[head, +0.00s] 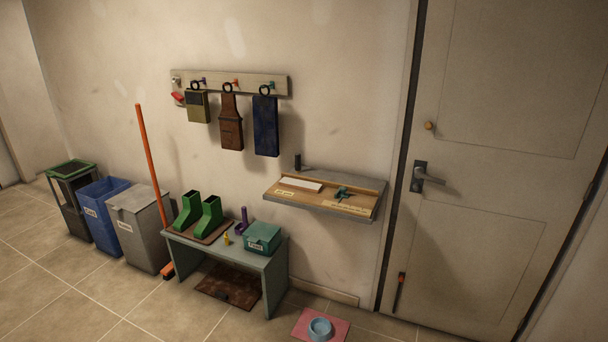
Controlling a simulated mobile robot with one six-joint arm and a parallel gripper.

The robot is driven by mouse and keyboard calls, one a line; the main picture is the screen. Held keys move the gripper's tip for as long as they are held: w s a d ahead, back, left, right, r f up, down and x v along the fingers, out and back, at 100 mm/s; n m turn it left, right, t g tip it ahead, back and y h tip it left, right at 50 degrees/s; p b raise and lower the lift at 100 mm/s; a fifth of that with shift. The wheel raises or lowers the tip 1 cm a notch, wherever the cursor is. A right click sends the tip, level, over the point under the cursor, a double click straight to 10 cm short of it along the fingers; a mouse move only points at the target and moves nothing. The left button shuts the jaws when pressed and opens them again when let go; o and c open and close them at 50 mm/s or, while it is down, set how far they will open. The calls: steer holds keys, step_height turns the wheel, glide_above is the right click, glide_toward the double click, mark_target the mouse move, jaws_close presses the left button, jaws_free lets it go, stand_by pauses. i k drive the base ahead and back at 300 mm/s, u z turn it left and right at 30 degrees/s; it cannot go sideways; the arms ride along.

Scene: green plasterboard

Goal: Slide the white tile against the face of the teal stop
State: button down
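The white tile (300,184) is a flat, pale rectangle lying on the left part of a wooden board on the wall shelf. The small teal stop (343,193) stands on the same board to the right of the tile. A short gap of bare wood shows between them. The tile's long side runs roughly along the shelf. Fine detail of the stop's face is too small to tell. My gripper is not in view.
The grey wall shelf (290,204) has a raised wooden back edge, a dark cylinder (297,161) behind its left part, and small labels along the front. Below it are a bench (274,273) with green boots (207,214) and a teal box (262,238). A door (500,150) stands right.

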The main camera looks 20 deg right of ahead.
mark_target(301, 184)
steer(key=z, duration=0.05)
steer(key=i, duration=1.15)
steer(key=u, duration=0.4)
